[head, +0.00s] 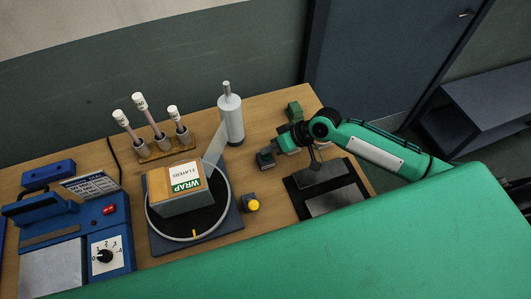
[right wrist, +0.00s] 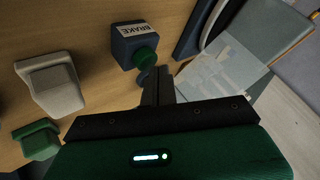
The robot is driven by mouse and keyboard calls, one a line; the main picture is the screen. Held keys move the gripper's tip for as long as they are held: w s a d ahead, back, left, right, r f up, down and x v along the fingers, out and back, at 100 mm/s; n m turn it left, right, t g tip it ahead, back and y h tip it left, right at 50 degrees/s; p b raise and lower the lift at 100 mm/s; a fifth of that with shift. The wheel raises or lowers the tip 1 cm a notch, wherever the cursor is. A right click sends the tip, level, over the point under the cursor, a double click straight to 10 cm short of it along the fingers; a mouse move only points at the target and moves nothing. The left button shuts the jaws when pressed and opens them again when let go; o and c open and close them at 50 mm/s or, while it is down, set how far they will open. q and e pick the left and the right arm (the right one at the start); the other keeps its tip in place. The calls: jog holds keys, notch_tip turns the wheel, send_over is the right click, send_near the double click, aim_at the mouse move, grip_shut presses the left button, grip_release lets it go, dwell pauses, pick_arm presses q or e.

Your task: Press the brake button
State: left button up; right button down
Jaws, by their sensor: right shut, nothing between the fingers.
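The brake button is a green round cap (right wrist: 146,57) on a small dark box with a white BRAKE label (right wrist: 134,29) in the right wrist view. In the head view this dark box (head: 265,161) stands on the table, left of my right gripper (head: 279,149). My right gripper's fingers are shut and empty. In the right wrist view the fingertips (right wrist: 152,75) are close to the green cap. I cannot tell whether they touch it. My left gripper is not in view.
A pale block (right wrist: 50,85) and a green block (right wrist: 38,140) lie near the fingers. A grey cylinder (head: 231,120) stands behind.

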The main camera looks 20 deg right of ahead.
aim_at(270, 155)
jog(key=shift+f, duration=0.6)
dwell(0.6)
jog(key=shift+r, duration=0.1)
jog(key=shift+r+p, duration=0.7)
jog(key=shift+r, duration=0.2)
notch_tip(270, 155, up, 5)
jog(key=p, duration=0.4)
jog(key=shift+r+p, duration=0.1)
jog(key=shift+p, duration=0.25)
dwell(0.5)
